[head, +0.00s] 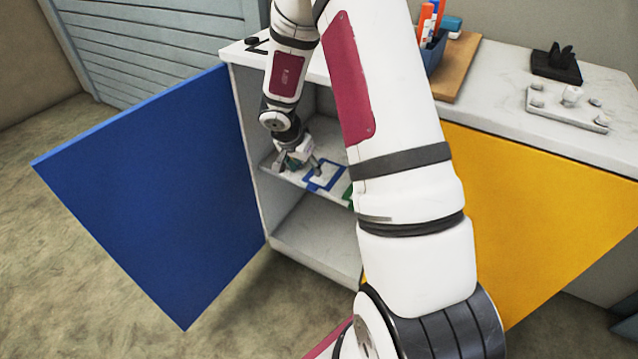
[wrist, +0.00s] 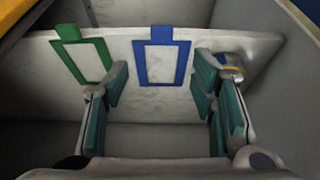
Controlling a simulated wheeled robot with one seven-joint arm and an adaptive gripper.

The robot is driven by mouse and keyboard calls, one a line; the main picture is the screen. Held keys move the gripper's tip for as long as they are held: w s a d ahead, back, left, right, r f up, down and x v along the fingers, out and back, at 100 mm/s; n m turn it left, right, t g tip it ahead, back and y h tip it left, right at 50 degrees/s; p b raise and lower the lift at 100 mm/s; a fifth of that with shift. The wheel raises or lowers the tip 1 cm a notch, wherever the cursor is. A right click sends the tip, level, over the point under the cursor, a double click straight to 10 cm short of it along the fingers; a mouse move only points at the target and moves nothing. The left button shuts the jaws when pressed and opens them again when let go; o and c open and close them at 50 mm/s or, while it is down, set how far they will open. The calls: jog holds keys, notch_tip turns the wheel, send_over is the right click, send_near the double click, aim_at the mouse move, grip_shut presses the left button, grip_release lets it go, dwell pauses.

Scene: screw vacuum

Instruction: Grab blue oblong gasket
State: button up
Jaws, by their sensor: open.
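The blue oblong gasket (wrist: 140,62) is a flat rectangular frame with an open middle and a small tab at its far end. It lies on the pale cabinet shelf (wrist: 270,48). It also shows in the head view (head: 339,181), just right of my gripper (head: 299,160). In the wrist view my gripper (wrist: 160,88) is open and empty. Its teal-padded fingers stand wide apart, one on each side of the gasket's near end, and do not touch it.
A green frame-shaped gasket (wrist: 68,33) lies left of the blue one, near the left finger. The blue door (head: 150,190) and yellow door (head: 540,220) stand open. The lower compartment looks empty.

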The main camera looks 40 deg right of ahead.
jog(key=b, duration=0.2)
send_over(314, 184)
jog(key=s+a, duration=0.1)
jog(key=a, duration=0.2)
jog(key=f, duration=0.5)
jog(key=shift+d, duration=0.2)
jog(key=b+x, duration=0.4)
jog(key=x, duration=0.1)
jog(key=shift+r, duration=0.1)
jog(key=c, duration=1)
